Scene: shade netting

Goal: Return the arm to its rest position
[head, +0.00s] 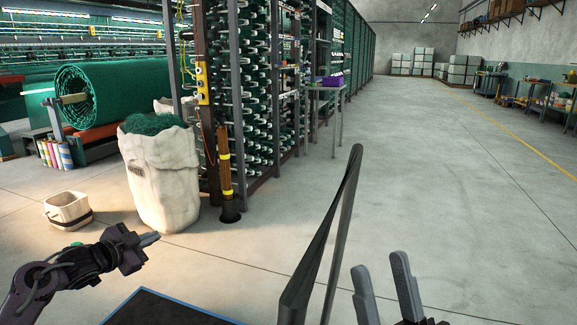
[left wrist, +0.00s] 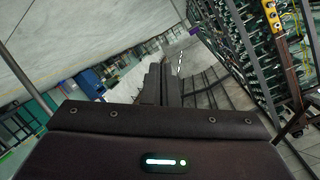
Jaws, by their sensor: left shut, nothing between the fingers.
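My left gripper (head: 152,239) is at the lower left of the head view, with its arm coming in from the left edge. Its fingers are together and hold nothing. It points right, in front of the white sack and above the floor. In the left wrist view the closed fingers (left wrist: 160,84) stand side by side with nothing between them. My right gripper (head: 384,284) is at the bottom right of the head view. Its two fingers point up with a gap between them, and nothing shows in the gap.
A white sack (head: 160,180) of green netting and a small white bucket (head: 68,210) stand beyond my left gripper. A tall yarn rack (head: 245,90) rises behind a post with yellow bands (head: 225,165). A dark angled bar (head: 320,240) rises between my grippers. Open floor (head: 450,160) lies right.

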